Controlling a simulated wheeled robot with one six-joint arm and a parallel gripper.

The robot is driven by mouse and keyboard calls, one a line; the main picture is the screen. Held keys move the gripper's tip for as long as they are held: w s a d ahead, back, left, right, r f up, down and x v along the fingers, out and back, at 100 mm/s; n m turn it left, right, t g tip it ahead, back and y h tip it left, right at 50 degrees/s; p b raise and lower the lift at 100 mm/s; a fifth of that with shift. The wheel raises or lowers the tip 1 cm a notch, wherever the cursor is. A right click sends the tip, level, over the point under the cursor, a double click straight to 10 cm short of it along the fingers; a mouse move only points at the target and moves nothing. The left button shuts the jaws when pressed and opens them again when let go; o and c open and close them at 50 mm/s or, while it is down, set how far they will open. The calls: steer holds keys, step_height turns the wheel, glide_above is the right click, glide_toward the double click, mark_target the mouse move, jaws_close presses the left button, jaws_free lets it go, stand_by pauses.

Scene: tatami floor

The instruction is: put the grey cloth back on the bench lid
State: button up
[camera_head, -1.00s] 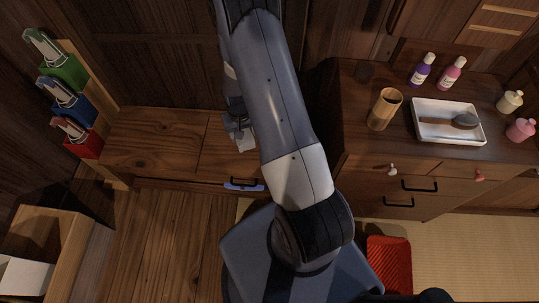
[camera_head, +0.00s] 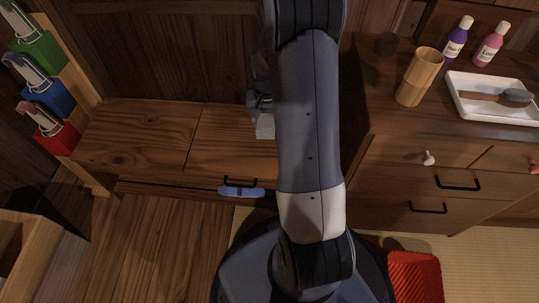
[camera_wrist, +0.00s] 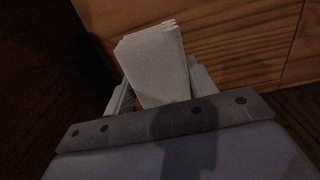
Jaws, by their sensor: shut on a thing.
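The grey cloth (camera_wrist: 155,65) is folded and stands up between the two fingers of my gripper (camera_wrist: 160,88) in the wrist view. My gripper is shut on it. In the head view a pale piece of the cloth (camera_head: 265,127) shows below my gripper (camera_head: 262,106), over the right part of the bench lid (camera_head: 225,140). My arm hides much of the gripper and the lid's right end. I cannot tell whether the cloth touches the lid.
A blue object (camera_head: 241,192) is at the black handle on the bench front. A drawer cabinet (camera_head: 400,165) stands right, with a bamboo cup (camera_head: 419,77) and white tray (camera_head: 490,108) on top. Coloured bins (camera_head: 58,97) stand left. The lid's left part is clear.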

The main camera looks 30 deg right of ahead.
mark_target(269, 147)
steer(key=shift+s+d+f+b, duration=0.1)
steer(key=shift+d+f+b, duration=0.3)
steer(key=shift+f+b, duration=0.25)
step_height(269, 147, down, 9)
steer(key=b, duration=0.4)
steer(key=shift+f, duration=0.2)
steer(key=shift+f, duration=0.2)
steer(key=o, duration=1)
steer(key=shift+o, duration=0.2)
step_height(269, 147, up, 12)
steer(key=p, duration=0.5)
steer(key=shift+r, duration=0.2)
